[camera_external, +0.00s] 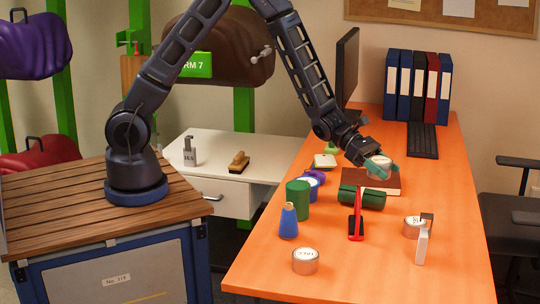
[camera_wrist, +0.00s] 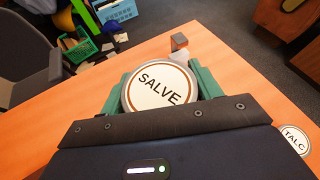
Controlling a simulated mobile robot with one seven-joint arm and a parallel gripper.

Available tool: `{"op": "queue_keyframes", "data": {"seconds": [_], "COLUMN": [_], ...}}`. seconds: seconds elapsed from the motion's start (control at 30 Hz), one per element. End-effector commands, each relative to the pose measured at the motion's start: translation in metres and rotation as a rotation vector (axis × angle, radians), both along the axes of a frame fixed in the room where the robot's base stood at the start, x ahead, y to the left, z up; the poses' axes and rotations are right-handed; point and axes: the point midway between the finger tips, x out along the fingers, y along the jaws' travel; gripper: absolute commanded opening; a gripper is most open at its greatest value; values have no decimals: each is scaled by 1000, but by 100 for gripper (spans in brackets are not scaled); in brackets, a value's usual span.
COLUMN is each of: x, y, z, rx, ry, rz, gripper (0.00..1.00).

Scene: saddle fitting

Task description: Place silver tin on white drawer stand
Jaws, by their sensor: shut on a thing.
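My gripper (camera_external: 379,168) is shut on a round silver tin (camera_external: 382,162), its green fingers on either side of it. In the wrist view the tin (camera_wrist: 160,86) has a white lid reading SALVE and sits between the fingers (camera_wrist: 162,92). In the external view they are over or near a brown flat book or box on the orange table; I cannot tell whether the tin touches it. The white drawer stand (camera_external: 225,198) is left of the table, well away from my gripper. Its white top holds a grey weight (camera_external: 189,152) and a wooden brush (camera_external: 239,162).
The orange table (camera_external: 350,280) also holds a green roll (camera_external: 362,196), red-and-black item (camera_external: 356,222), green can (camera_external: 297,199), blue bottle (camera_external: 288,222), and two other tins (camera_external: 305,261) (camera_external: 412,228). A monitor (camera_external: 347,65) and binders (camera_external: 417,87) stand behind. The stand's top has free room.

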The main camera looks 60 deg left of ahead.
Motion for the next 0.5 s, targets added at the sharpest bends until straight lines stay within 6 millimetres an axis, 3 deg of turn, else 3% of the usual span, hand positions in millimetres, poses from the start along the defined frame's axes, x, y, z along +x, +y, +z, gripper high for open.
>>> {"op": "queue_keyframes", "data": {"seconds": [0.2,0.5], "x": [55,109], "y": [82,203], "z": [0,1], "rx": [3,5], "ry": [2,0], "rz": [187,436], "gripper": [36,36]}}
